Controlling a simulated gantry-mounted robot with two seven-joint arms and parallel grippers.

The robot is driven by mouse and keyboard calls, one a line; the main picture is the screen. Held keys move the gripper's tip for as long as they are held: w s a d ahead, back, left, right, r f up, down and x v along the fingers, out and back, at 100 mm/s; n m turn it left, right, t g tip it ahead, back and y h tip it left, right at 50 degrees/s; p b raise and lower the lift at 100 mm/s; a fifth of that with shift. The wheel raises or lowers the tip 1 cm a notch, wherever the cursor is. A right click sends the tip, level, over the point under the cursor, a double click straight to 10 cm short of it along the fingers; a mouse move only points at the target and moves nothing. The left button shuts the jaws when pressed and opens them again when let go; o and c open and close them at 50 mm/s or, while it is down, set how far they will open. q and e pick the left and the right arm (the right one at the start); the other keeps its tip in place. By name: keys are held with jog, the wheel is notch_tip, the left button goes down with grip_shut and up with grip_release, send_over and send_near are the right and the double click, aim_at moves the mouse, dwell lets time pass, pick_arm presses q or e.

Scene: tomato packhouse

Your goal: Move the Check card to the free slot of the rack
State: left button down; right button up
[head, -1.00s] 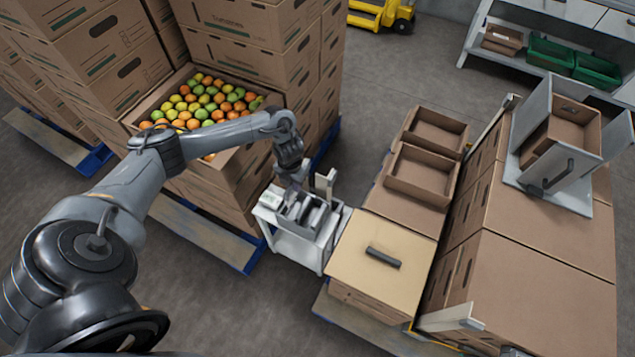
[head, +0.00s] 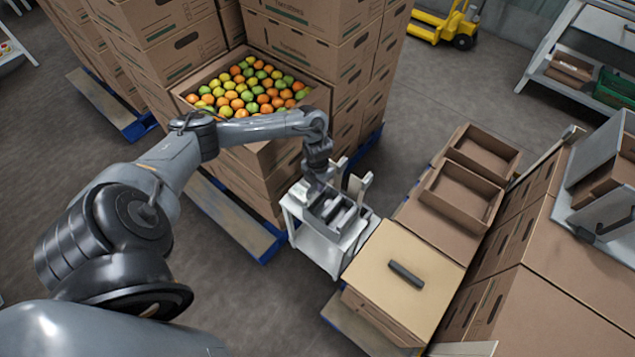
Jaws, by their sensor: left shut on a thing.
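My left gripper (head: 316,184) reaches down over the small grey rack (head: 338,214) on a white stand (head: 318,246). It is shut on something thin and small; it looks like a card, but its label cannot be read. Two pale upright pieces stand at the back of the rack, one (head: 341,168) close to the gripper and one (head: 361,186) to the right. I cannot tell which piece is the Check card. The rack's dark slots are small and partly hidden by the gripper, so I cannot tell which is free. My right gripper is not in view.
An open carton of tomatoes (head: 250,90) sits in the stacked cartons behind the stand. A closed carton (head: 372,250) with a dark handheld item (head: 406,274) on it stands right of the stand. Empty trays (head: 462,195) lie beyond. Floor is clear at left front.

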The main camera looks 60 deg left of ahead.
pick_arm(q)
jog(key=shift+f+b, duration=0.55)
jog(key=shift+f, duration=0.4)
jog(key=shift+r, duration=0.2)
jog(key=shift+f, duration=0.15)
jog(key=shift+f, duration=0.15)
jog(key=shift+w+f+b, duration=0.1)
jog(key=shift+f+b, duration=0.25)
jog(key=shift+f+b, duration=0.95)
jog(key=shift+f, duration=0.15)
jog(key=shift+f, duration=0.2)
